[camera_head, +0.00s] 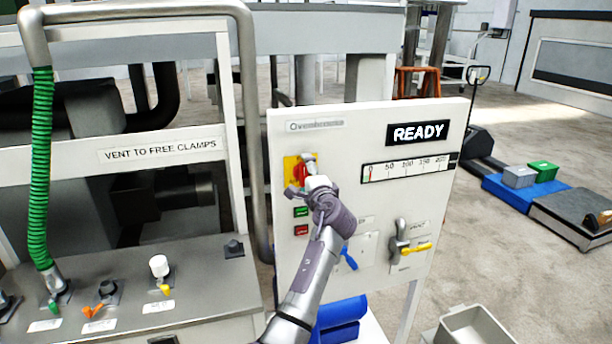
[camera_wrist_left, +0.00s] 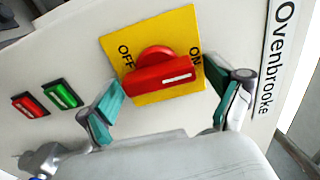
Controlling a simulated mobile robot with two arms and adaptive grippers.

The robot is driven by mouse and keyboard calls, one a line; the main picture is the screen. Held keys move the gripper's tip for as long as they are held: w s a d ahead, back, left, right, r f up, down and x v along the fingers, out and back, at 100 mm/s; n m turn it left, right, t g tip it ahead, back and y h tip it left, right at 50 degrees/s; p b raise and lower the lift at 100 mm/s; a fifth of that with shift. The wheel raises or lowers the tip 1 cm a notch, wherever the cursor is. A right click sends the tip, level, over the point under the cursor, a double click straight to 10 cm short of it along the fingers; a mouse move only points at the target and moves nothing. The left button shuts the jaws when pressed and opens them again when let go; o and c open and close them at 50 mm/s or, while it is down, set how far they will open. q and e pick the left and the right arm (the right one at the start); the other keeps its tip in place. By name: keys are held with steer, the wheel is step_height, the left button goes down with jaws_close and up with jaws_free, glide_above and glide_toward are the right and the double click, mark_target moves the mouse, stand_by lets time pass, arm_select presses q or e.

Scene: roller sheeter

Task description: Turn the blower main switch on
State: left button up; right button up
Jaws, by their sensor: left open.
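The blower main switch is a red rotary handle (camera_wrist_left: 160,78) on a yellow plate (camera_wrist_left: 181,27) marked OFF and ON. In the left wrist view a white line on the handle lies on the ON-label side; I cannot tell the exact setting. In the head view the switch (camera_head: 299,170) is on the upper left of the white panel, partly hidden by my gripper. My left gripper (camera_wrist_left: 168,103) is open, with one finger on each side of the handle; contact cannot be told. It also shows in the head view (camera_head: 312,181). My right gripper is not in view.
Green (camera_wrist_left: 62,95) and red (camera_wrist_left: 30,105) push-buttons sit beside the switch. The panel (camera_head: 350,140) also has a READY display (camera_head: 419,132), a gauge (camera_head: 408,168) and a yellow-handled lever (camera_head: 415,247). A metal console (camera_head: 200,290) stands left of the panel.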

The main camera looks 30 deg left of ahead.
arm_select(q)
steer(key=shift+s+d, duration=0.1)
steer(key=shift+d, duration=0.1)
steer(key=v, duration=1.1)
steer(key=shift+s+d, duration=0.2)
steer(key=shift+s, duration=0.05)
